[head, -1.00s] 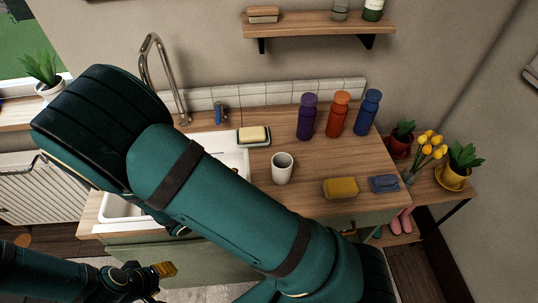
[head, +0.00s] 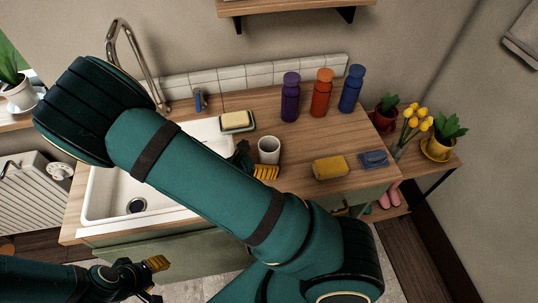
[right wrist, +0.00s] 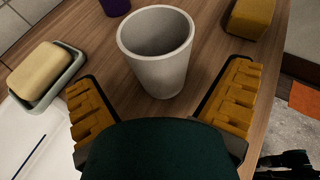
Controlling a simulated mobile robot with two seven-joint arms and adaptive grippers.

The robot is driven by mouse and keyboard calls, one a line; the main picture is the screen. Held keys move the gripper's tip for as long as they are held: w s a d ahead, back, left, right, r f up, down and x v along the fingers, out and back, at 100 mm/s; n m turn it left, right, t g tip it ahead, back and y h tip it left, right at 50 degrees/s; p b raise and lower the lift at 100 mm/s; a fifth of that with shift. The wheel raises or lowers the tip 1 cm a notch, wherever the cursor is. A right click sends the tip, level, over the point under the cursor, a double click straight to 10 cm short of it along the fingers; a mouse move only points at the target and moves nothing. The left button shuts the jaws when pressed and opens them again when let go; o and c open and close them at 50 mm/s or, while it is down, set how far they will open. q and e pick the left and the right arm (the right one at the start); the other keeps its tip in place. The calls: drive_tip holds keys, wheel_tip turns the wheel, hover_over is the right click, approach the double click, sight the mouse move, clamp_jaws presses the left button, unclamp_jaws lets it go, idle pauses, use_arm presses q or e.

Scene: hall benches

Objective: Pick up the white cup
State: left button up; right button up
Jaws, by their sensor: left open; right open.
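The white cup (head: 269,150) stands upright and empty on the wooden counter, right of the sink. In the right wrist view the cup (right wrist: 158,72) stands ahead of my right gripper (right wrist: 160,82), between its two spread yellow-padded fingers, with gaps on both sides. In the head view my right gripper (head: 255,165) is at the cup's near left side, partly hidden by my arm. It is open and holds nothing. My left gripper (head: 150,279) is open and empty at the lower left, in front of the counter and far from the cup.
A soap dish with a sponge (head: 236,121) stands behind the cup, left. Purple (head: 290,98), orange (head: 322,93) and blue (head: 351,89) bottles stand behind it. A yellow sponge (head: 330,168) and a blue cloth (head: 373,159) lie right. The sink (head: 110,205) is left.

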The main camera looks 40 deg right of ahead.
drive_tip(key=x, duration=0.3)
drive_tip(key=shift+d+f+b, duration=0.15)
drive_tip(key=shift+b, duration=0.15)
drive_tip(key=c, duration=1.3)
